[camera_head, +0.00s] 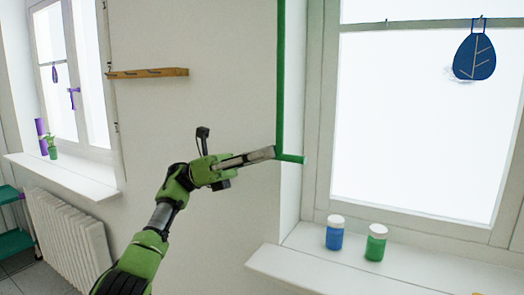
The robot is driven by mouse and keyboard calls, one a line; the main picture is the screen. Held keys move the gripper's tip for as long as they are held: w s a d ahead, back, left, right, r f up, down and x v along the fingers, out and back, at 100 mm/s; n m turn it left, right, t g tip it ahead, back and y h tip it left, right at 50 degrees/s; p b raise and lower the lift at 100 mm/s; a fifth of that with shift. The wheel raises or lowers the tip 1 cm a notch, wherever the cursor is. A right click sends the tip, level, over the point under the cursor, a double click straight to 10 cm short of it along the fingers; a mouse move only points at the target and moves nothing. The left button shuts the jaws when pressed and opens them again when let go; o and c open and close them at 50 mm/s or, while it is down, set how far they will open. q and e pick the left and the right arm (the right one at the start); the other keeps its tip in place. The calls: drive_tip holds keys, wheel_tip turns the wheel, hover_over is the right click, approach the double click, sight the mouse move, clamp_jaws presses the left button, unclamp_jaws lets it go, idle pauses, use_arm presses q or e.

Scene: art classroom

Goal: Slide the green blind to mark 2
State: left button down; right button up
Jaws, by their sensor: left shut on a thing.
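The green blind (280,75) shows as a narrow upright green strip at the left side of the right window's recess. It runs up out of the top of the view. At its lower end a short green bar (291,158) sticks out to the right. My left gripper (272,153) comes in from the lower left and is shut on the green blind at its lower end, where the strip meets the bar. The fingertips partly hide the contact. No numbered mark can be made out. My right gripper is not in view.
A white sill (340,274) below the right window (420,130) holds a blue jar (334,235) and a green jar (376,245). A wooden rail (147,73) and a radiator (68,232) are to the left.

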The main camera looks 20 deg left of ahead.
use_arm(q)
drive_tip(key=shift+f, duration=0.1)
drive_tip(key=c, duration=2.1)
unclamp_jaws()
drive_tip(key=shift+v, duration=3.75)
